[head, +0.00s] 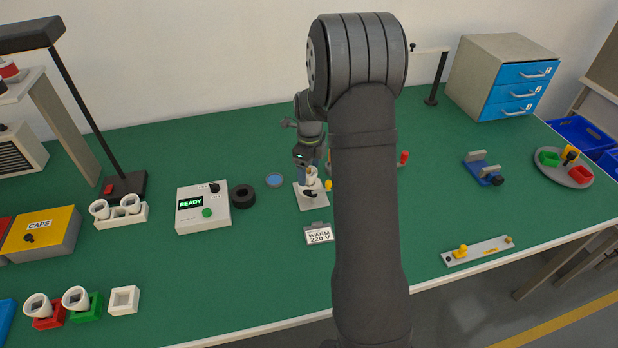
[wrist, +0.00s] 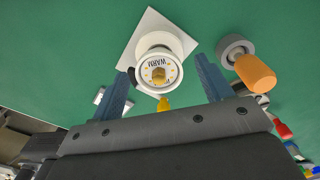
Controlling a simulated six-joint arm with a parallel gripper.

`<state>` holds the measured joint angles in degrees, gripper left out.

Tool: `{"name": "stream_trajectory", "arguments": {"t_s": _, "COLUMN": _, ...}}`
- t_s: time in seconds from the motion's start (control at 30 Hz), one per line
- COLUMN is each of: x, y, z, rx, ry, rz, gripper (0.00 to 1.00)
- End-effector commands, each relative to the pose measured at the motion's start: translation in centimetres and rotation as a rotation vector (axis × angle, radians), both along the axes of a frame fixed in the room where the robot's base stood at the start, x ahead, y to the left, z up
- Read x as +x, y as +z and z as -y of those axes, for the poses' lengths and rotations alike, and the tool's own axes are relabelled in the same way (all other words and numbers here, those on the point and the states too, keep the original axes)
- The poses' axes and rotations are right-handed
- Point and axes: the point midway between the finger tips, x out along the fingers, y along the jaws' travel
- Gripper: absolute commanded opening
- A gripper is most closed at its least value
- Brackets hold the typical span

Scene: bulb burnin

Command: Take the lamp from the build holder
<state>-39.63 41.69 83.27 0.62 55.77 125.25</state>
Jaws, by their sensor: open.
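The lamp (wrist: 160,70) shows in the wrist view as a round white body with a ring marked WARM and a brass-coloured centre. It stands on the white square plate of the build holder (wrist: 147,22). In the head view the build holder (head: 313,203) is a pale plate near the middle of the table, and my arm partly covers the lamp there. My gripper (wrist: 163,74) is open, with one blue-grey finger on each side of the lamp and visible gaps between.
A WARM 220 V sign (head: 319,235) stands in front of the holder. An orange-handled tool (wrist: 255,73) is close to the right finger. The READY box (head: 203,210) and a black ring (head: 243,196) are to the left. Green table lies free front left of the sign.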

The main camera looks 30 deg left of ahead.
Motion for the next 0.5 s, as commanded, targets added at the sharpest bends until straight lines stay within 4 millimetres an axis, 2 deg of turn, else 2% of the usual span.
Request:
{"name": "stream_trajectory", "arguments": {"t_s": 0.1, "x": -0.12, "y": -1.44, "z": 0.03, "rx": -0.002, "ry": 0.001, "rz": -0.001, "gripper": 0.72}}
{"name": "stream_trajectory", "arguments": {"t_s": 0.33, "x": -0.09, "y": -1.56, "z": 0.00, "rx": 0.000, "ry": 0.001, "rz": 0.001, "gripper": 0.70}}
{"name": "stream_trajectory", "arguments": {"t_s": 0.5, "x": -0.10, "y": -1.53, "z": -0.01, "rx": 0.000, "ry": 0.001, "rz": 0.001, "gripper": 0.37}}
